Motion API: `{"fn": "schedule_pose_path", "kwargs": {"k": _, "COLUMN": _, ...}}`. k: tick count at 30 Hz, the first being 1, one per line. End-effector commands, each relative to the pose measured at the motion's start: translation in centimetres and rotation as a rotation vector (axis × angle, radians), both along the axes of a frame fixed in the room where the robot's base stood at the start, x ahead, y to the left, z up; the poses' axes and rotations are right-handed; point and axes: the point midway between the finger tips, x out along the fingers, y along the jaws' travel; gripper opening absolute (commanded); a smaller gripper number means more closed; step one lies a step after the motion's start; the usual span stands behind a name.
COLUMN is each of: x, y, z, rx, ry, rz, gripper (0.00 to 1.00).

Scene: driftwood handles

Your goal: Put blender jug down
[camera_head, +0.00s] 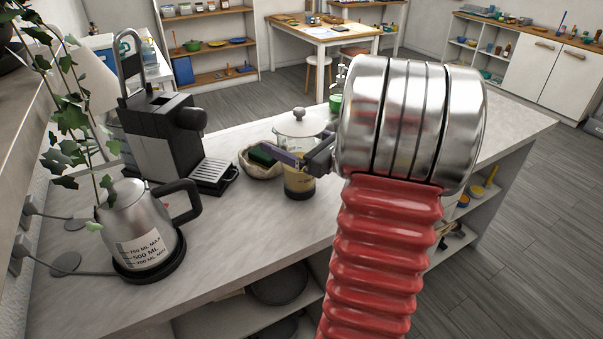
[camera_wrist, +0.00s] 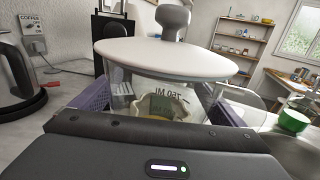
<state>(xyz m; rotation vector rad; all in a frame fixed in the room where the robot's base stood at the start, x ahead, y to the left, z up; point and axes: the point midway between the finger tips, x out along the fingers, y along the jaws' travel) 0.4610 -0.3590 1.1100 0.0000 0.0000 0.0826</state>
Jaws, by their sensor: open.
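The blender jug (camera_head: 300,187) is clear, with a pale knobbed lid and something yellowish low inside. It appears to stand upright on the counter (camera_head: 215,262). In the wrist view the jug (camera_wrist: 155,88) is close in front of me, its wide white lid (camera_wrist: 165,57) hiding much of what is behind. My gripper (camera_head: 300,158) is at the jug, with its purple fingers open. In the wrist view one finger is on each side of the jug (camera_wrist: 160,104). My arm hides the counter to the right of the jug in the head view.
A bowl with a green sponge (camera_head: 262,156) is close to the jug's left. A black coffee machine (camera_head: 165,130) and a steel kettle (camera_head: 140,225) stand farther left. A green bottle (camera_head: 336,103) is behind. The counter front left of the jug is clear.

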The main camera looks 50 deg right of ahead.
Motion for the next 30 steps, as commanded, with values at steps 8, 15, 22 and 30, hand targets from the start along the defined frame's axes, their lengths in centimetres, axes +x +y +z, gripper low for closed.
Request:
{"fn": "schedule_pose_path", "kwargs": {"k": 8, "x": -0.02, "y": 0.0, "z": 0.0, "rx": 0.0, "ry": 0.0, "rz": 0.0, "gripper": 0.79}}
{"fn": "schedule_pose_path", "kwargs": {"k": 15, "x": -0.02, "y": 0.02, "z": 0.0, "rx": 0.0, "ry": 0.0, "rz": 0.0, "gripper": 0.62}}
{"fn": "schedule_pose_path", "kwargs": {"k": 22, "x": 0.0, "y": -0.01, "z": 0.21, "rx": -0.003, "ry": -0.004, "rz": 0.001, "gripper": 0.53}}
{"fn": "schedule_pose_path", "kwargs": {"k": 30, "x": 0.01, "y": -0.01, "z": 0.29, "rx": -0.003, "ry": -0.004, "rz": 0.001, "gripper": 0.53}}
